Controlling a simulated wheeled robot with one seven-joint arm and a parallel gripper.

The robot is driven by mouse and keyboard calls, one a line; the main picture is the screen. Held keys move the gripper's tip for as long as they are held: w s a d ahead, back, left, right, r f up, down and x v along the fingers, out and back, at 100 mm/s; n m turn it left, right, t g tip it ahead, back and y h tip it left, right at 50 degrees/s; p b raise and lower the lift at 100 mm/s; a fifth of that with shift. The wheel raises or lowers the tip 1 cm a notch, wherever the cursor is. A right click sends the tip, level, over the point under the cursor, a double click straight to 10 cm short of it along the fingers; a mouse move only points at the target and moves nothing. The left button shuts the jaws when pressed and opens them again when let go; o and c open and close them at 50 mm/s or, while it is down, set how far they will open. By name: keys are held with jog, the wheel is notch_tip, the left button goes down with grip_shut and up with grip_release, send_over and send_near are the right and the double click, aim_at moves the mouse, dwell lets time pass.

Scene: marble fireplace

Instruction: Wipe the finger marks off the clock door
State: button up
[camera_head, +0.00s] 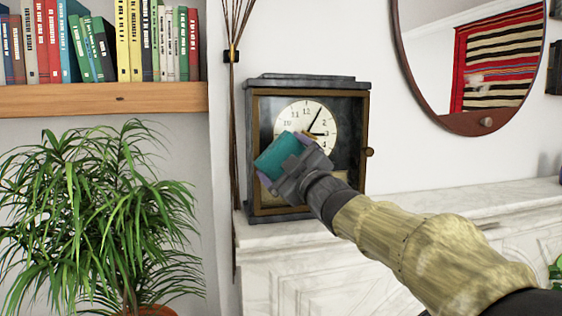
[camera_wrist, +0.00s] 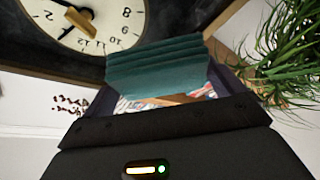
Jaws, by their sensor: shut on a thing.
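The clock (camera_head: 250,150) is a dark grey case standing upright on the marble mantel. Its glazed door has a brass-coloured frame (camera_head: 366,115) and a knob (camera_head: 369,152) on the right edge. The white dial (camera_head: 318,112) shows behind the glass, and also upside down in the wrist view (camera_wrist: 100,14). My gripper (camera_head: 287,164) is shut on a folded teal cloth (camera_head: 273,155), in front of the lower left of the dial. The cloth fills the middle of the wrist view (camera_wrist: 155,68). I cannot tell whether it touches the glass. No finger marks can be made out.
The marble mantel (camera_head: 450,203) is clear right of the clock. A round mirror (camera_head: 470,122) hangs at right. Thin dark stems (camera_head: 233,120) stand close to the clock's left side. A leafy plant (camera_head: 105,215) and a bookshelf (camera_head: 105,97) are at left.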

jog(key=shift+s+d+b, duration=0.2)
jog(key=shift+s+d, duration=0.05)
jog(key=shift+s, duration=0.6)
jog(key=shift+s+d+b, duration=0.15)
jog(key=shift+s+d, duration=0.05)
jog(key=shift+s, duration=0.65)
jog(key=s, duration=0.1)
jog(key=s+d, duration=0.1)
jog(key=s, duration=0.1)
